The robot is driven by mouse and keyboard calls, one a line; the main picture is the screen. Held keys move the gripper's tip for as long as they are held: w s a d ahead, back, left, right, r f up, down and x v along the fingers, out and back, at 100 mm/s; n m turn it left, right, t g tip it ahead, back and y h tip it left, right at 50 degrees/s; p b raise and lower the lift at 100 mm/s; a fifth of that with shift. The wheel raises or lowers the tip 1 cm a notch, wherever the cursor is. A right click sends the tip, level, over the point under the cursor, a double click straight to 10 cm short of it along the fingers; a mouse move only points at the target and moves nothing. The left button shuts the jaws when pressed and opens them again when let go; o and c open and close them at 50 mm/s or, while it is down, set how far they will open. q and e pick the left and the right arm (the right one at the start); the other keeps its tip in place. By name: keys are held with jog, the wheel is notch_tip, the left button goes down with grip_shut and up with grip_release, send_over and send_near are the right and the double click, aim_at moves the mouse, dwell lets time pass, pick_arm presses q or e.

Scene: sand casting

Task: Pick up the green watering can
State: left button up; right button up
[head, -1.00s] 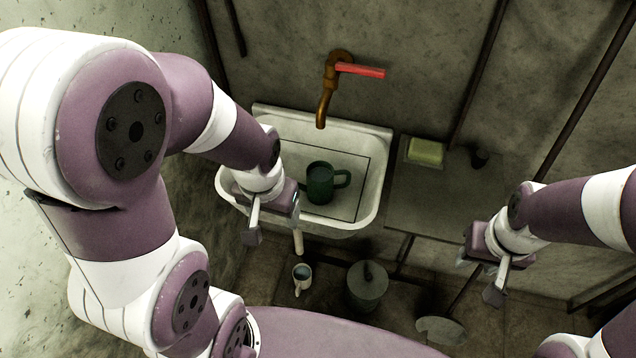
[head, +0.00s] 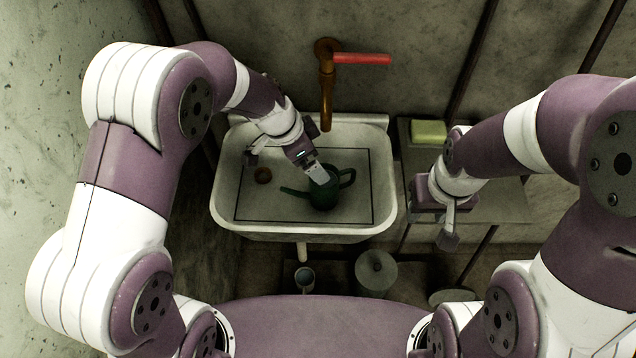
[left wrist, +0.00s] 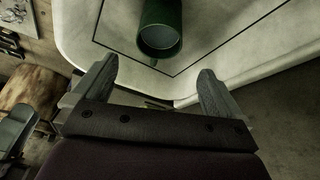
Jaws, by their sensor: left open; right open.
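The green watering can (head: 324,196) stands in the white sink (head: 380,205), its spout pointing left and its handle right. My left gripper (head: 284,167) is open above the sink, and one finger overlaps the can's top in the head view. In the left wrist view the can (left wrist: 160,22) shows as a dark green cylinder with a round opening, just beyond and between the spread fingertips (left wrist: 157,75). Nothing is between the fingers. My right gripper (head: 440,222) is open and empty, right of the sink; one of its fingers is mostly hidden.
A rusty tap (head: 327,90) with a red handle (head: 362,58) juts from the wall above the sink. A yellow-green block (head: 428,131) lies on the counter at right. A mug (head: 304,279) and a lidded container (head: 376,271) stand below the sink.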

aim_at(325, 197)
pick_arm(q)
jog(key=x, duration=1.2)
jog(key=shift+s+a+f, duration=0.15)
jog(key=shift+s+f, duration=0.05)
jog(key=shift+f, duration=0.3)
jog(key=shift+r, duration=0.1)
jog(key=c, duration=1.3)
